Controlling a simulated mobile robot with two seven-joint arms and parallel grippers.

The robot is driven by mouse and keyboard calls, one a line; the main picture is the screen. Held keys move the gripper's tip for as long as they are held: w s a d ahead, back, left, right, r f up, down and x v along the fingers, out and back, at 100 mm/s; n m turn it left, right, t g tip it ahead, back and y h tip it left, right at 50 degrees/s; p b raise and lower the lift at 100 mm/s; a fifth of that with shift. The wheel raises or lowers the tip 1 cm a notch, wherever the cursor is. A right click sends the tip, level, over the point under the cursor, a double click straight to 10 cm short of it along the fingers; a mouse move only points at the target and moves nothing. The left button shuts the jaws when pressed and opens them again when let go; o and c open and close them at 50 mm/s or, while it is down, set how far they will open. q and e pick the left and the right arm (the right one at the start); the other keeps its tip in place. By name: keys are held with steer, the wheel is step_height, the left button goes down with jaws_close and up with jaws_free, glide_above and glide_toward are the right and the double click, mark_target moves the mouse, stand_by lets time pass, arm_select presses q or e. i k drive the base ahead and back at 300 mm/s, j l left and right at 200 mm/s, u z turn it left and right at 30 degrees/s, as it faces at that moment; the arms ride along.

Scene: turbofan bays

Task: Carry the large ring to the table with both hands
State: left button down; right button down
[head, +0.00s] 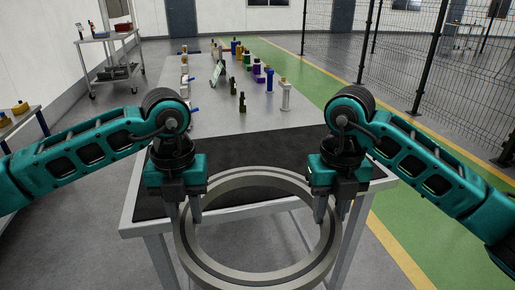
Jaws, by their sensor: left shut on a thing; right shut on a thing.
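The large grey ring (257,277) is in the lower middle of the head view, in front of the table's near edge. Its far part overlaps the table edge in the picture; I cannot tell whether it touches. My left gripper (183,215) is shut on the ring's left side. My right gripper (331,215) is shut on the ring's right side. The table (215,118) has a light grey top with a dark mat (258,150) along its near end. The mat is bare where it shows between my arms.
Several bottles and small items, including a dark bottle (242,103) and a white one (285,96), stand on the table's far part. A cart (113,75) stands at the back left. A mesh fence (430,60) runs along the right, beyond a green floor lane (440,222).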

mark_target(258, 159)
steer(key=i, duration=1)
